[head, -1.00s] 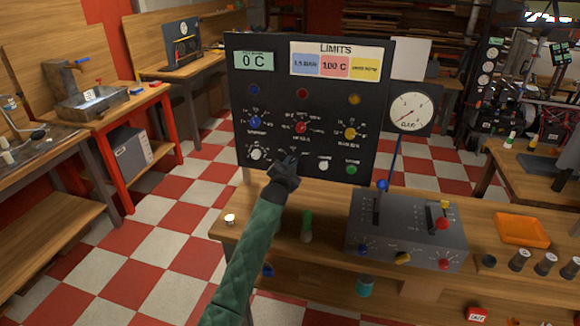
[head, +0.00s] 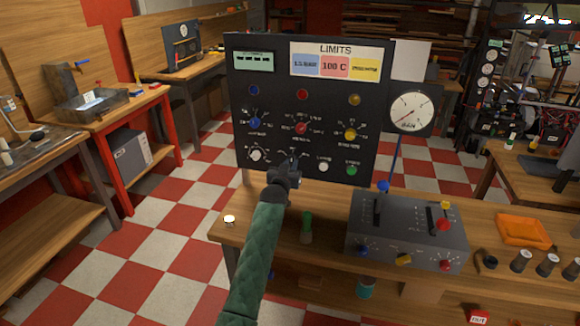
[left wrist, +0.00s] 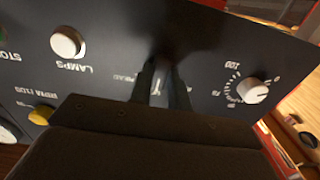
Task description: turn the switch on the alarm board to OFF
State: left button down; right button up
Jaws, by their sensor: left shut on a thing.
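A black upright board (head: 322,87) headed LIMITS stands at the back of the workbench, with lamps, dials, knobs and buttons on its face. My left gripper (head: 293,163) is at the middle of its lower row. In the left wrist view, the two fingers (left wrist: 160,84) are closed on a small switch (left wrist: 158,88) between a white LAMPS button (left wrist: 68,42) and a white dial knob (left wrist: 253,90). The fingers and wrist cover most of the switch, so its setting cannot be read. My right gripper is not in view.
A grey box with levers (head: 408,236) stands right of my forearm, with a round gauge (head: 410,111) behind it. A green-topped peg (head: 306,226) stands close to my forearm. An orange tray (head: 522,230) lies at the right.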

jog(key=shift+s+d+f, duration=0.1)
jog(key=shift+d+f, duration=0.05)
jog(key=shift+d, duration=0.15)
pick_arm(q)
jog(key=c, duration=1.3)
grip_release()
jog(key=shift+s+f, duration=0.15)
jog(key=shift+s, duration=0.15)
jog(key=shift+b+v, duration=1.15)
jog(key=shift+v, duration=2.45)
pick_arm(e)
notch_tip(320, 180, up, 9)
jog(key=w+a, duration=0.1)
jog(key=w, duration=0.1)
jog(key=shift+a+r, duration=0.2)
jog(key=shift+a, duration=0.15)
pick_arm(q)
jog(key=shift+a, duration=0.1)
